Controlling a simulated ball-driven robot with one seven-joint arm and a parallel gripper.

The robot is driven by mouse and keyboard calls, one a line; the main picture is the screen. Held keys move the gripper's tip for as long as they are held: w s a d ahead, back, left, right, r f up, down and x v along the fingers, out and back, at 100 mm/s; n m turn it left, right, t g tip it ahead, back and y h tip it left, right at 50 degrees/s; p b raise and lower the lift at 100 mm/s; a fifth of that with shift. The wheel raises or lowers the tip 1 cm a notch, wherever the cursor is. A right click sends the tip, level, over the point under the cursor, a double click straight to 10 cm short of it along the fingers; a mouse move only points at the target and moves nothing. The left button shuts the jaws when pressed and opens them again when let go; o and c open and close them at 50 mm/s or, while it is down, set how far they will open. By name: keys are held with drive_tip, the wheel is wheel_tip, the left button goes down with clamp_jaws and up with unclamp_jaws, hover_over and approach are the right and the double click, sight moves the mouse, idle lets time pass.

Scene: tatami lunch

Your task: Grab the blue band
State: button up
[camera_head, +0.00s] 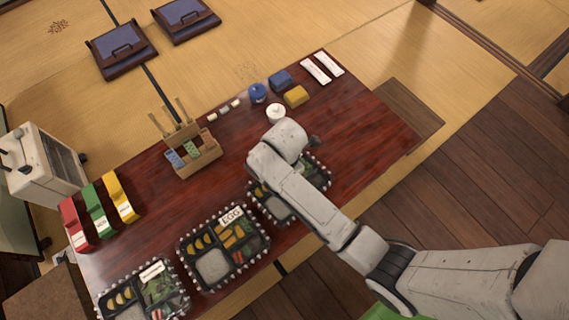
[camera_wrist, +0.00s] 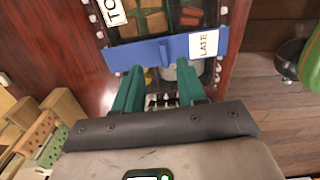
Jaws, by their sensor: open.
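The blue band (camera_wrist: 155,54) is in the wrist view, lying across a dark bento tray (camera_wrist: 220,12) with a white "LATE" label at its right end. My gripper (camera_wrist: 160,72) has teal fingers, spread apart, one on each side of the picture's middle. The fingertips are at the band's near edge; I cannot tell whether they touch it. Nothing shows gripped between them. In the head view my arm covers much of this tray (camera_head: 323,168), and the blue band cannot be made out there.
Two more bento trays (camera_head: 205,285) (camera_head: 183,308) lie along the near edge. A wooden caddy (camera_head: 197,166) stands mid-table. The table's right end is clear.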

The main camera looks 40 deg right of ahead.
drive_tip(key=f, duration=0.1)
drive_tip(key=f+b, duration=0.1)
drive_tip(key=f, duration=0.1)
drive_tip(key=f+b, duration=0.1)
drive_tip(key=f, duration=0.1)
drive_tip(key=shift+s+d+f, duration=0.1)
drive_tip(key=shift+s+d, duration=0.05)
drive_tip(key=shift+s, duration=0.1)
clamp_jaws()
